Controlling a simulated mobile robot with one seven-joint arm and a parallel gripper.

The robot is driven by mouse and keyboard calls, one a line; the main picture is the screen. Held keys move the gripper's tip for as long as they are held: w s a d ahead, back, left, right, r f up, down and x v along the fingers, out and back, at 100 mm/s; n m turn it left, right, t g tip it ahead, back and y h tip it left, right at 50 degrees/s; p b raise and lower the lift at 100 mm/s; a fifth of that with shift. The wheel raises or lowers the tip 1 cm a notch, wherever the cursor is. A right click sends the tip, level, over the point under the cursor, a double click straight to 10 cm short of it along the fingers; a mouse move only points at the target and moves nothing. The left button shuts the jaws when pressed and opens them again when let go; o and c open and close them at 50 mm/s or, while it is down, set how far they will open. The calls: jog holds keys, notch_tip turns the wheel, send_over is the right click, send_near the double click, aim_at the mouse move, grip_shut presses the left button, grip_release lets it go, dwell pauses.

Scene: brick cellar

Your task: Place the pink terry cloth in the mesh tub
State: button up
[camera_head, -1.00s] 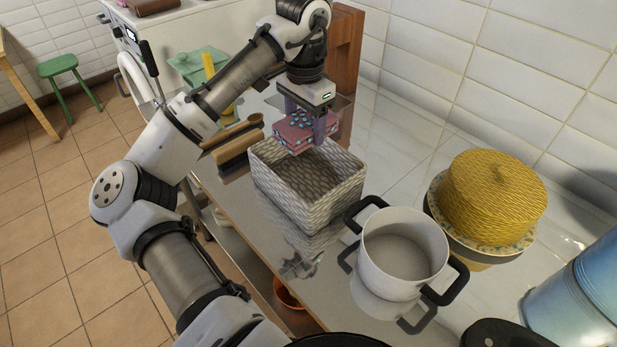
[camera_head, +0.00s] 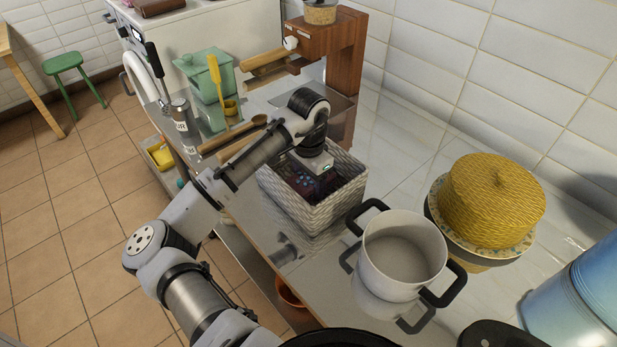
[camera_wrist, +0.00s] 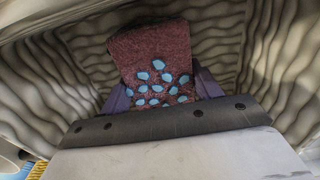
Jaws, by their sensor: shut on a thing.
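The mesh tub (camera_head: 320,217) is a pale woven-look box on the metal counter. My gripper (camera_head: 316,190) reaches down inside it, below the rim. It is shut on the pink terry cloth (camera_head: 300,183), which has light blue spots and looks dark in the tub's shade. In the wrist view the cloth (camera_wrist: 150,58) is between the purple fingers of my gripper (camera_wrist: 163,88), with the tub's wavy walls (camera_wrist: 55,75) around it. I cannot tell whether the cloth touches the tub's floor.
A white pot (camera_head: 401,254) with black handles stands just right of the tub. A yellow woven dome (camera_head: 492,200) sits on a plate farther right. A wooden stand (camera_head: 335,65) rises behind the tub. A wooden spoon (camera_head: 233,134) and a green box (camera_head: 205,72) are to the left.

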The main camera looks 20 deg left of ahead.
aim_at(309, 178)
jog(key=o, duration=0.4)
jog(key=shift+f, duration=0.15)
jog(key=o, duration=0.5)
notch_tip(309, 178, up, 12)
jog(key=shift+r+b, duration=0.25)
jog(key=shift+b, duration=0.9)
